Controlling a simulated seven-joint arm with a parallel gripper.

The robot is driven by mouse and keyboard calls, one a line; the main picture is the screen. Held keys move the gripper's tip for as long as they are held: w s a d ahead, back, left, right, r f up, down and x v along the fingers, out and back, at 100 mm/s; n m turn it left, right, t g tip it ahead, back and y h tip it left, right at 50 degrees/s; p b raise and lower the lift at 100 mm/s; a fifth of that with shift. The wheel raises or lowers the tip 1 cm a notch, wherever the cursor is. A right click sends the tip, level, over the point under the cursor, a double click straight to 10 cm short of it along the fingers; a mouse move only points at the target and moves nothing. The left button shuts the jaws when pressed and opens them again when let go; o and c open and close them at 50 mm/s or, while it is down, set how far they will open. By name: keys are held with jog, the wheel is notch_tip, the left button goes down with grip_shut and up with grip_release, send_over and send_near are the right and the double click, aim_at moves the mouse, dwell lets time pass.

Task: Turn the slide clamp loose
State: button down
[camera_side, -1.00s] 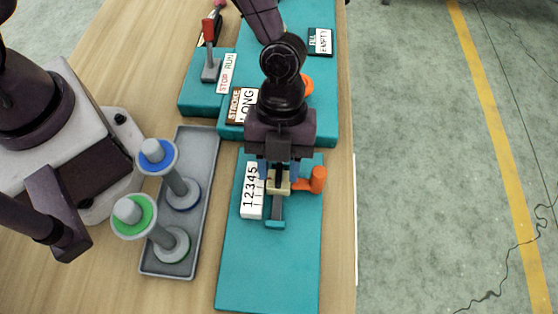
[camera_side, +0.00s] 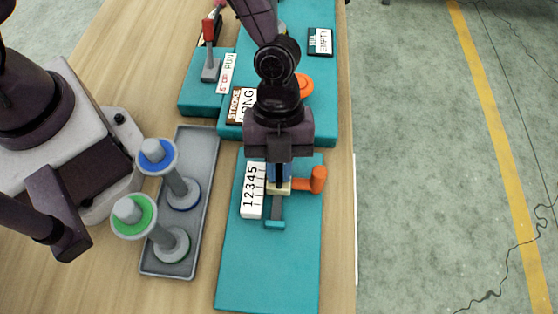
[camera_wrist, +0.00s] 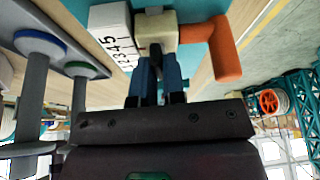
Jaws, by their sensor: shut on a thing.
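The slide clamp shows as an orange lever (camera_side: 317,180) on the right side of a small cream slide block (camera_side: 284,188). The lever also shows in the wrist view (camera_wrist: 224,50), beside the cream block (camera_wrist: 158,32). A white scale marked 12345 (camera_side: 253,190) lies left of the block. My gripper (camera_side: 279,180) points down at the slide block, left of the orange lever and apart from it. In the wrist view its blue fingers (camera_wrist: 159,72) are close together at the block and shut on it; the exact contact is partly hidden.
A teal base plate (camera_side: 265,275) carries the slide. A grey tray (camera_side: 165,262) with a blue-ringed spool (camera_side: 156,155) and a green-ringed spool (camera_side: 134,216) stands left. Behind are a STROKE LONG sign (camera_side: 245,104) and a red-tipped STOP/RUN lever (camera_side: 210,45).

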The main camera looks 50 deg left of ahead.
jog(key=n+t, duration=0.1)
jog(key=n, duration=0.2)
jog(key=n+t+h, duration=0.1)
jog(key=n, duration=0.2)
jog(key=shift+s, duration=0.15)
jog(key=n+t, duration=0.1)
jog(key=n, duration=0.2)
jog(key=n+t, duration=0.1)
jog(key=n, duration=0.2)
jog(key=shift+s+t, duration=0.15)
jog(key=shift+t, duration=0.15)
jog(key=n+t+y, duration=0.1)
jog(key=n, duration=0.3)
jog(key=shift+d+n, duration=0.1)
jog(key=shift+n, duration=0.3)
jog(key=n+t+y, duration=0.1)
jog(key=n, duration=0.3)
jog(key=shift+y, duration=0.3)
jog(key=shift+n, duration=0.3)
jog(key=c, duration=1.2)
grip_release()
